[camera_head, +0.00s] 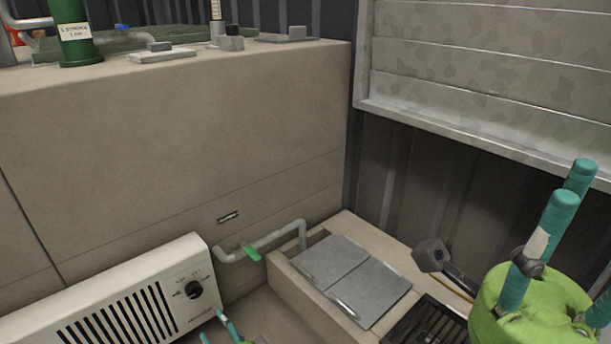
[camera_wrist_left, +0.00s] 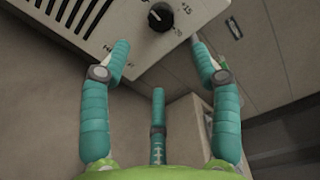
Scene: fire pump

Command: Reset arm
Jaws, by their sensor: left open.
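My left gripper (camera_head: 215,331) shows only as teal fingertips at the bottom of the head view, just right of the heater's dial. In the left wrist view my left gripper (camera_wrist_left: 160,48) has its teal fingers spread apart, open, with nothing between them. My right gripper (camera_head: 553,235) is at the lower right of the head view, a green body with teal fingers pointing up. It is partly cut off by the frame edge, and I cannot tell how far its fingers are apart. No object shows in it.
A white heater (camera_head: 110,300) with a black dial (camera_head: 193,290) stands close to my left gripper; the dial (camera_wrist_left: 160,17) also shows in the left wrist view. A pipe with a green handle (camera_head: 250,252), grey lids (camera_head: 350,278) and a black grate (camera_head: 425,325) lie between the grippers.

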